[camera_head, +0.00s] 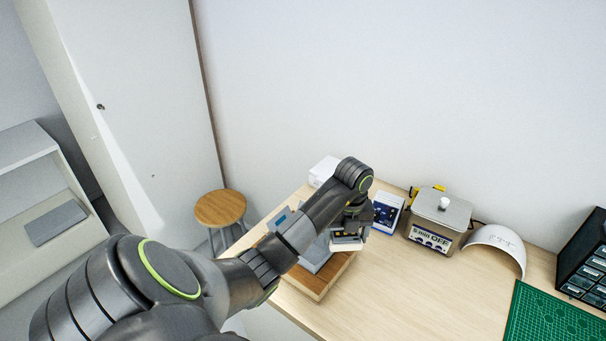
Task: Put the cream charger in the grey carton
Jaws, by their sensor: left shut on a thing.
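My left gripper (347,236) points down over the left part of the bench. It is shut on a small cream thing (347,246), which looks like the cream charger; the fingers and wrist hide much of it. A grey thing (316,256), which looks like the grey carton, stands just to the left of and below the gripper in the picture. My left forearm covers much of it, so I cannot see its inside. I cannot tell whether the cream thing touches it. My right gripper is not in view.
A wooden tray (318,285) lies under the grey thing. A white box (323,170), a dark-screened device (387,212), a metal-lidded machine (438,216) and a white curved shell (500,243) line the back. A green mat (550,320) lies right. The front middle is clear.

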